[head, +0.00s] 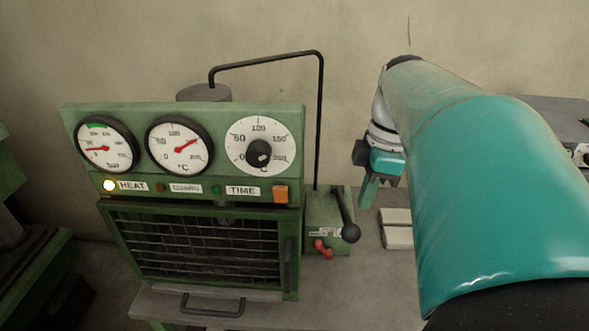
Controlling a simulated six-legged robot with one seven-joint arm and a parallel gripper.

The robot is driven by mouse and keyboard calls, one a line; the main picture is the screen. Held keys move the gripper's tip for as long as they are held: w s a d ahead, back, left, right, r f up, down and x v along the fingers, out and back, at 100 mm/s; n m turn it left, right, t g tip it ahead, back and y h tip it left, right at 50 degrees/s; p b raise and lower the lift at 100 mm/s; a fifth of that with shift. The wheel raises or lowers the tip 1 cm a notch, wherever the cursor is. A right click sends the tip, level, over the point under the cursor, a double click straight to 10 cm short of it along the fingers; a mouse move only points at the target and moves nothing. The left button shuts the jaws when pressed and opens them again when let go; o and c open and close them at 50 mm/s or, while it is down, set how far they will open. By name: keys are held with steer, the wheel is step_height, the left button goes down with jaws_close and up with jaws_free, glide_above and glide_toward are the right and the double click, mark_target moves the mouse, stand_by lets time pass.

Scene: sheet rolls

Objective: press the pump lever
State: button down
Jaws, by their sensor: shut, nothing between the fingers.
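The pump lever (345,217) is a dark rod with a black ball at its lower end. It is on the right side of a small green pump box (322,207), beside the green heating machine. The rod slants down to the right, with the ball low. A red handle (323,248) sits low on the box front. My gripper (365,203) is teal, points down and is shut and empty. In the picture it is just right of the lever and above its ball, with a small visible gap. How far apart they are in depth I cannot tell.
The green machine (180,207) has three dials, a lit HEAT lamp (109,186) and a barred front. A black pipe (320,120) runs from its top to the pump box. Pale blocks (397,237) lie right of the lever. The grey bench (345,290) is clear in front.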

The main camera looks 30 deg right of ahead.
mark_target(355, 225)
steer(key=f, duration=0.2)
steer(key=a+f, duration=0.1)
steer(key=f, duration=0.1)
steer(key=shift+f, duration=0.3)
steer(key=shift+d, duration=0.1)
